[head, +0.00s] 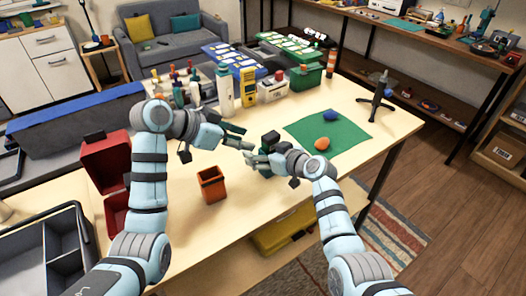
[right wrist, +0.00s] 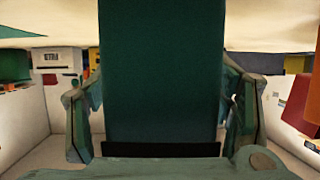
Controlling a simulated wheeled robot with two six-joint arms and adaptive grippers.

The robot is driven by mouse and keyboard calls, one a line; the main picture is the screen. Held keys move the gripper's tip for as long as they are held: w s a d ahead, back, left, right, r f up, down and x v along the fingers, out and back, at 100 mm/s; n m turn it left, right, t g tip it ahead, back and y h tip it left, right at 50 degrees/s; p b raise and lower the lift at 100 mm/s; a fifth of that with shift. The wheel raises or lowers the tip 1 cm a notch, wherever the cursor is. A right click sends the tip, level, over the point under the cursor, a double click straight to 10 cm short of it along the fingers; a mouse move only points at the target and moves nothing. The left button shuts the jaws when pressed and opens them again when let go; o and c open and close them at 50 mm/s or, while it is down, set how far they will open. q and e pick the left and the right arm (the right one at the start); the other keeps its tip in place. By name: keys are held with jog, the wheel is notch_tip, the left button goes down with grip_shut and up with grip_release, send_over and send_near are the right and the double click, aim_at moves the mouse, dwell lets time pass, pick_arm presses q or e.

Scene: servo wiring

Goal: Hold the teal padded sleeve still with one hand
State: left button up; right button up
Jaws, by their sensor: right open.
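The teal padded sleeve (right wrist: 160,70) is a tall dark teal block that fills the middle of the right wrist view. It also shows in the head view as a small dark block (head: 270,139) at my right gripper. My right gripper (head: 254,160) is open, with one finger on each side of the sleeve and narrow gaps in the right wrist view (right wrist: 160,115). A black band crosses the sleeve's lower part. My left gripper (head: 240,137) is open and appears empty, its fingertips just left of the sleeve in the head view.
An orange open box (head: 211,185) stands on the table below my left gripper. A green mat (head: 345,138) with a blue lump (head: 330,115) and an orange lump (head: 322,144) lies to the right. Bottles and a yellow device (head: 248,87) stand behind. A red case (head: 104,165) is at left.

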jog(key=c, duration=1.3)
jog(key=o, duration=1.4)
jog(key=shift+o, duration=0.2)
